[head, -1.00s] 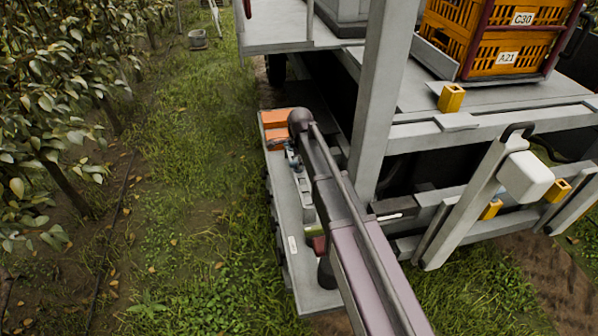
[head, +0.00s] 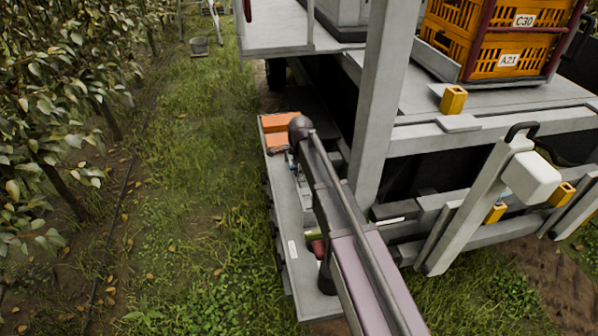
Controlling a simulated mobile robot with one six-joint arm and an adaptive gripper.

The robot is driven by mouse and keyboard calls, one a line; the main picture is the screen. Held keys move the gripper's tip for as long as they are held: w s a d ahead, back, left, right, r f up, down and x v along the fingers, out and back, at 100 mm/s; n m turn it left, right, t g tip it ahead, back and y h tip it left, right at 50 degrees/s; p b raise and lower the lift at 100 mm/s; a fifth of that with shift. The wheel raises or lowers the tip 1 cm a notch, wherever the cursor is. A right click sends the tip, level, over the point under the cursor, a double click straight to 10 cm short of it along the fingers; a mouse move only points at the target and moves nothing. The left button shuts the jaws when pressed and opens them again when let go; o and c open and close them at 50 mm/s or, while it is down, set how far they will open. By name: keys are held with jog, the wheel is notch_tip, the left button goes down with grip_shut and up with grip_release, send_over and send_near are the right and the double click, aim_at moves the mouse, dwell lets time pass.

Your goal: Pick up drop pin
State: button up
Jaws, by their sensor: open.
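I cannot pick out a drop pin for certain in the head view. My arm reaches up from the bottom edge over a narrow grey side shelf (head: 305,290). Its dark rounded joint is near the shelf's far end. My gripper cannot be made out; the arm hides whatever lies beneath it. A small dark-red part (head: 318,248) shows on the shelf beside my arm, partly covered. Small grey and bluish parts (head: 302,182) show along the arm's left side, too small to identify.
Orange blocks (head: 277,123) sit at the shelf's far end. A grey post (head: 380,100) stands close right of my arm. Orange crates (head: 505,50) are stacked on the trailer deck. Grass (head: 200,200) lies open on the left, beside trees (head: 50,100).

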grip_shut()
jog(key=shift+r, duration=0.25)
dwell(0.3)
notch_tip(320, 180, up, 9)
jog(key=p, duration=0.9)
jog(key=shift+f, duration=0.15)
jog(key=shift+r+p, duration=0.45)
jog(key=shift+p, duration=0.05)
jog(key=shift+s, duration=0.15)
dwell(0.3)
